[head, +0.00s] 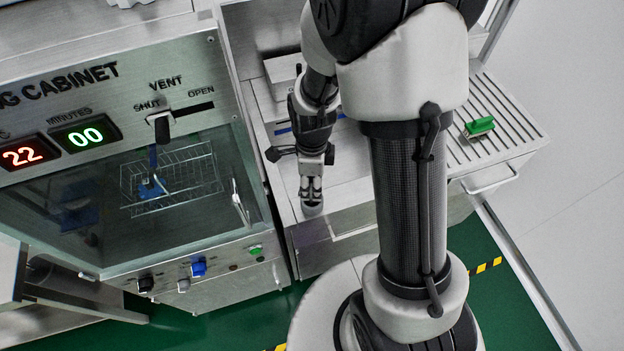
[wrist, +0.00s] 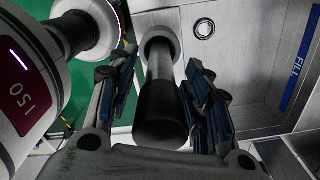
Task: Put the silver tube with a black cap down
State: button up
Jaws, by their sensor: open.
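The silver tube with a black cap (wrist: 160,108) is in the middle of the wrist view, with its cap toward the camera and its silver shaft running away to a pale grey round end. My gripper (wrist: 161,72) is open, with one blue-padded finger on each side of the tube. A gap shows at the left finger; the right finger is close to the cap, and I cannot tell if it touches. In the head view my gripper (head: 311,186) is over the front edge of the steel counter, and the tube is hard to make out there.
A steel cabinet (head: 125,75) with a glass window and wire basket (head: 172,180) stands at the left. A ribbed drainboard with a green block (head: 480,127) is at the right. In the wrist view, a panel marked FILL (wrist: 294,72) is at the right.

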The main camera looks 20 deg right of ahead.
notch_tip(320, 180, up, 12)
jog(key=p, duration=0.3)
jog(key=shift+r, duration=0.25)
jog(key=s+r+n+t, duration=0.4)
jog(key=s+r+n, duration=1.1)
jog(key=n, duration=0.7)
jog(key=shift+r+t, duration=0.3)
jog(key=shift+r, duration=0.5)
